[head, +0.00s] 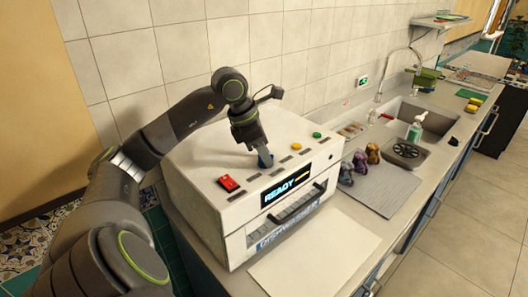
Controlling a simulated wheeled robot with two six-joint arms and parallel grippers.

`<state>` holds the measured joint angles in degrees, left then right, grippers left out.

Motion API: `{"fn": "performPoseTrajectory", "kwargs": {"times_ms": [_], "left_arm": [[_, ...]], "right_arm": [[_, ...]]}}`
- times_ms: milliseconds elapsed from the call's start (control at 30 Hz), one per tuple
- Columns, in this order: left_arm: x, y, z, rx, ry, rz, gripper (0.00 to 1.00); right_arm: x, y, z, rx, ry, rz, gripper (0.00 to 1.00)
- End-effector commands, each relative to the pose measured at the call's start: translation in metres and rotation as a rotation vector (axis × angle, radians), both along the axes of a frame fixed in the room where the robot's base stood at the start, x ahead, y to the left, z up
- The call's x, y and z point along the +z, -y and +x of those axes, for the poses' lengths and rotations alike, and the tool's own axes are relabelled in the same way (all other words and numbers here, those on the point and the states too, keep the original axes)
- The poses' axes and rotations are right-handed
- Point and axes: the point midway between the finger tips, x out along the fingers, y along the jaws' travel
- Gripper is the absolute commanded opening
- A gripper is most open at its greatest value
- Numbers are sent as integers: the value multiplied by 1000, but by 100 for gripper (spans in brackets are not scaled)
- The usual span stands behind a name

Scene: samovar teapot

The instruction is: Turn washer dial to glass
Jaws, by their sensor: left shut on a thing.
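The washer (210,207) is a white box on the counter with a lit display (286,185) reading "READY" and a "DISHWASHER" label on its front. A small blue dial (265,160) stands on its sloped top panel. My left gripper (264,154) reaches down from above and is shut on the dial, hiding much of it. The marks around the dial are too small to read. A red button (228,183) sits to the left of the dial, with a yellow button (297,146) and a green button (317,135) to the right. My right gripper is not in view.
A grey mat (385,190) lies right of the washer, with several dark figurine-like objects at its left edge. Beyond are a sink (436,121), a faucet and a soap bottle (415,128). A pale board (310,245) lies clear in front of the washer.

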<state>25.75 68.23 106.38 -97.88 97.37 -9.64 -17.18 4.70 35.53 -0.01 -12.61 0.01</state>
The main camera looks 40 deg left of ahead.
Motion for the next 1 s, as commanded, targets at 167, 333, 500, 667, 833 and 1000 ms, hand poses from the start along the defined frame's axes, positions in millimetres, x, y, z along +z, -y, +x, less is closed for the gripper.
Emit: {"fn": "performPoseTrajectory", "kwargs": {"times_ms": [167, 333, 500, 667, 833, 1000], "left_arm": [[-2, -1, 1, -50, 1, 1, 12], [-3, -1, 1, -157, 2, 0, 12], [-2, -1, 2, -305, 4, -1, 12], [0, -1, 3, -457, 4, -2, 12], [4, -1, 3, -617, 2, -3, 12], [6, -1, 3, -732, 1, -3, 12]], "right_arm": [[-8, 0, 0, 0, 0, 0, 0], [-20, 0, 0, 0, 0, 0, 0], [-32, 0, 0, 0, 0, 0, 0], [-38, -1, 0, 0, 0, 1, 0], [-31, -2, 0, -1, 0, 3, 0], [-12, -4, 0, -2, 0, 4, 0]]}}
